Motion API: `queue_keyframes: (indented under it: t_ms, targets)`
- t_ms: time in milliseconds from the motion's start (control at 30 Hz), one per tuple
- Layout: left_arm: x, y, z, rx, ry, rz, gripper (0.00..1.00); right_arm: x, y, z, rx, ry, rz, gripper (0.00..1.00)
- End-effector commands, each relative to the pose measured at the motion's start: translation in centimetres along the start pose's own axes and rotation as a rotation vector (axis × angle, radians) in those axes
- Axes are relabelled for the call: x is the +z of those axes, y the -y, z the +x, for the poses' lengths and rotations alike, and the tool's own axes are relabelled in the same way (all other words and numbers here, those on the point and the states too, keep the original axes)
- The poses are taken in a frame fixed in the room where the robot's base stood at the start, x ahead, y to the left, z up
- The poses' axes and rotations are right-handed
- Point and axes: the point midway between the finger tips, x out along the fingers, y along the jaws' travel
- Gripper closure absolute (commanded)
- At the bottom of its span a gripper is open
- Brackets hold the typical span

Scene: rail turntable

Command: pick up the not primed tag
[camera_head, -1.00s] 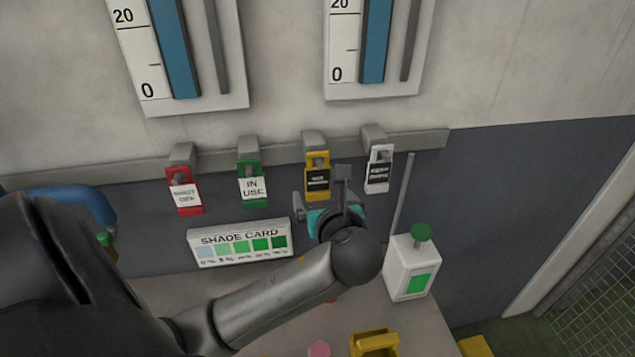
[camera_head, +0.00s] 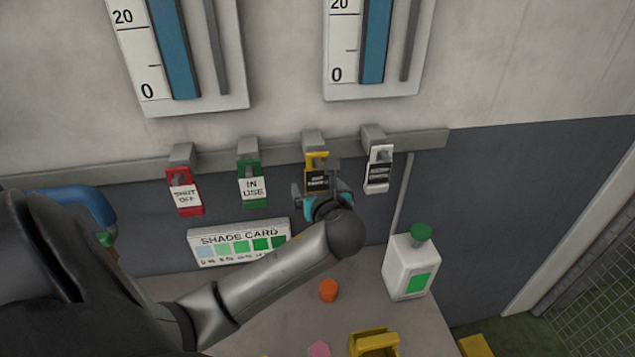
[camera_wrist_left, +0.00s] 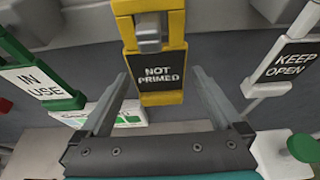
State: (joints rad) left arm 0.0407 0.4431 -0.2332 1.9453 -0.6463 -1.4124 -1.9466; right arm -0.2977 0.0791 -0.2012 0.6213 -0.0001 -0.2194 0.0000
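The not primed tag (camera_wrist_left: 163,72) is yellow with a black label and hangs on a hook on the wall rail. It also shows in the head view (camera_head: 316,180), partly covered by my gripper. My left gripper (camera_head: 318,186) is in front of it. In the left wrist view the gripper's two fingers (camera_wrist_left: 152,92) are spread apart, one at each side of the tag's lower part, with nothing held. Whether a finger touches the tag cannot be told. My right gripper is not in view.
A green in-use tag (camera_head: 251,184) and a red tag (camera_head: 184,191) hang to the left, a white keep-open tag (camera_head: 378,169) to the right. Below are a shade card (camera_head: 240,243), a white bottle (camera_head: 409,268), an orange piece (camera_head: 328,290) and a yellow container (camera_head: 374,343).

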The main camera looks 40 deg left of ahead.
Motion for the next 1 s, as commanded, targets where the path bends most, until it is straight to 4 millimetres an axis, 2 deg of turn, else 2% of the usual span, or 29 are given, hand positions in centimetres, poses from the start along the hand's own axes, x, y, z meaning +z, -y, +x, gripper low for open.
queue_keyframes:
  t_ms: [67, 767, 1000]
  targets:
    - [0.0, 0.0, -0.02, 0.0, 0.0, 0.0, 0.1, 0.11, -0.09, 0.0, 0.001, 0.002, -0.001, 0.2]
    - [-0.04, 0.0, -0.05, 0.0, -0.001, 0.001, 0.88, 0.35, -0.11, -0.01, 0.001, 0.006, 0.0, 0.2]
    - [0.03, 0.01, -0.07, 0.0, 0.0, 0.0, 0.89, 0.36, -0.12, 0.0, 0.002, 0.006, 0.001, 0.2]
